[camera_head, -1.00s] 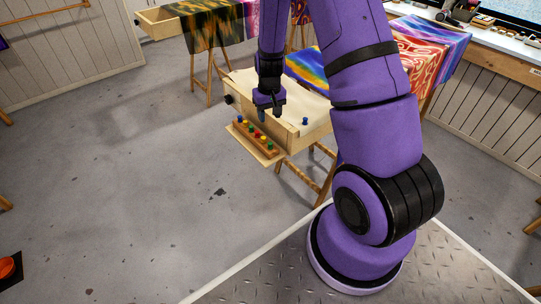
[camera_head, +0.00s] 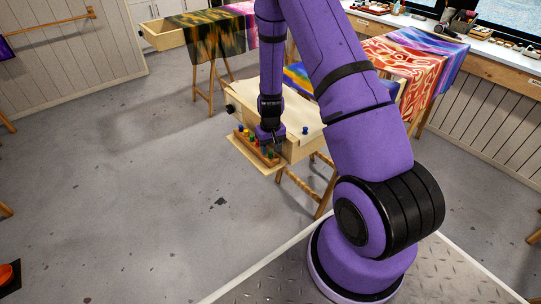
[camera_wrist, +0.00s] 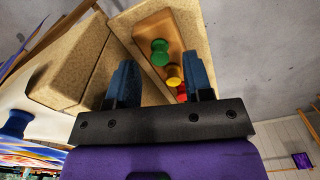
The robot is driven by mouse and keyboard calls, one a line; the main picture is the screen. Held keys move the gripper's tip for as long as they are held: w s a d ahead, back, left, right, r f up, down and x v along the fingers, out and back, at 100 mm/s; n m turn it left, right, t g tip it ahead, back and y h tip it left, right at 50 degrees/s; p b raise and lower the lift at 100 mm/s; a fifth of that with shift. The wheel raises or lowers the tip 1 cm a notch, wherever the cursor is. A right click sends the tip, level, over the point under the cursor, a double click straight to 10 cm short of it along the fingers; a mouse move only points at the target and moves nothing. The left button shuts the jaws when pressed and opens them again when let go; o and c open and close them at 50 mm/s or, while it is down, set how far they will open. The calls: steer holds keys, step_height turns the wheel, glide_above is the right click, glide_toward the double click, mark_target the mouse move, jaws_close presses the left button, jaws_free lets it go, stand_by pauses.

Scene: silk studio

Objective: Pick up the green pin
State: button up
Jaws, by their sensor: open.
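The green pin (camera_wrist: 160,52) stands at the end of a row in a wooden rack (camera_wrist: 158,27), beside a yellow pin (camera_wrist: 174,76) and a red pin (camera_wrist: 182,92). In the wrist view my gripper (camera_wrist: 162,72) is open and empty, its two blue fingertips apart, with the green and yellow pins showing in the gap between them. In the head view my gripper (camera_head: 271,142) is over the near right end of the rack and covers part of it, so the green pin is hard to make out there.
A separate blue pin (camera_head: 305,130) stands on the frame, to the right of my gripper. Open grey floor (camera_head: 150,200) lies to the left.

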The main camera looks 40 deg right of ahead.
steer(key=shift+f, duration=1.25)
steer(key=shift+c, duration=0.3)
jaws_close()
steer(key=shift+r, duration=0.1)
steer(key=shift+r, duration=0.55)
steer(key=shift+s+a+r, duration=0.1)
steer(key=shift+s+r, duration=0.25)
steer(key=shift+r, duration=0.25)
steer(key=shift+s+a+r, duration=0.1)
steer(key=shift+s+r, duration=0.2)
steer(key=shift+r, duration=0.3)
steer(key=s+a+r, duration=0.1)
steer(key=s+a, duration=0.2)
steer(key=s, duration=1.1)
steer(key=shift+a+r, duration=0.15)
steer(key=shift+a, duration=0.25)
